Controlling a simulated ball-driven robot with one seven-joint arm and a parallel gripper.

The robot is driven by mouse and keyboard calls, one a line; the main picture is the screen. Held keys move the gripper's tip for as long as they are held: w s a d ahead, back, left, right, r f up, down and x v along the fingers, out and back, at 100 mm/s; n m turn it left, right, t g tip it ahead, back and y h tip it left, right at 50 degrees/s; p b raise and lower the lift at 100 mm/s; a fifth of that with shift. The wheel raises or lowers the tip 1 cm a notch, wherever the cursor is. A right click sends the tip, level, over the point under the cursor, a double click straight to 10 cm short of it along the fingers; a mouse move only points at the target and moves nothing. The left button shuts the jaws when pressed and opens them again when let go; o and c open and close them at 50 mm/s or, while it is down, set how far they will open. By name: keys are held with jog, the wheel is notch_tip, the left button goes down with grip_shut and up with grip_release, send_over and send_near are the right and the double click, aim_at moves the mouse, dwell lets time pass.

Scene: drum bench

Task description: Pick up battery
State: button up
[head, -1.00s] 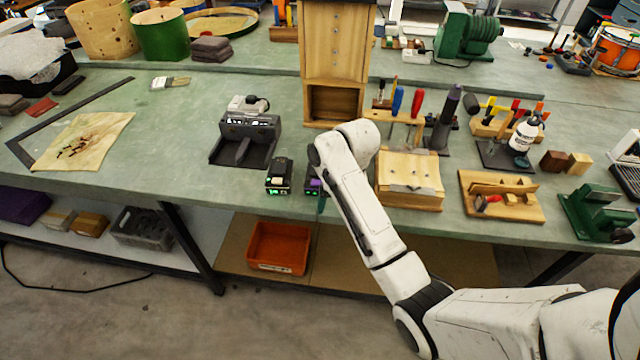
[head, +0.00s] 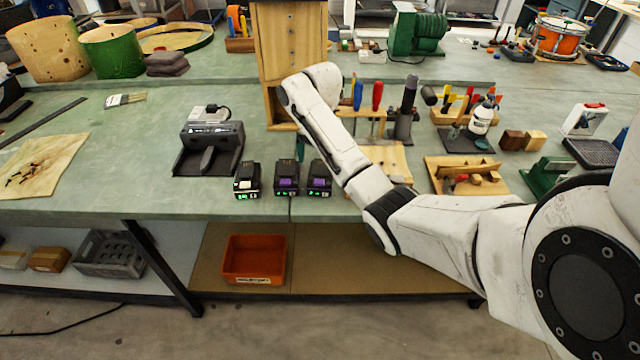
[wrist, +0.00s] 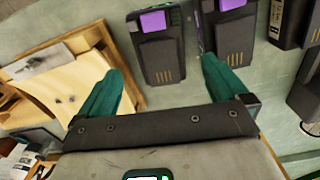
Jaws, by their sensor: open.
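Three dark batteries stand in a row near the bench's front edge: left (head: 247,181), middle (head: 286,178) and right (head: 319,178). The middle and right ones have purple patches; the left one has a pale patch. The wrist view shows the purple-patched right battery (wrist: 162,48) and middle battery (wrist: 236,32). My gripper (wrist: 160,82) is open and empty, its green fingers spread apart. The right battery lies beyond the gap between the fingertips, and the middle one lies beyond the right finger.
A dark charger-like unit (head: 210,146) stands left of the batteries. A wooden cabinet (head: 290,45) rises behind them. A wooden block (head: 388,160) and a tool rack (head: 365,112) are to the right. An orange bin (head: 254,258) sits on the shelf below.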

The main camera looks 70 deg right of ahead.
aim_at(321, 169)
jog(key=shift+f+p, duration=0.45)
jog(key=shift+f, duration=2.5)
jog(key=shift+c, duration=0.5)
jog(key=c, duration=1.2)
jog(key=shift+c, duration=0.5)
jog(key=shift+r, duration=0.2)
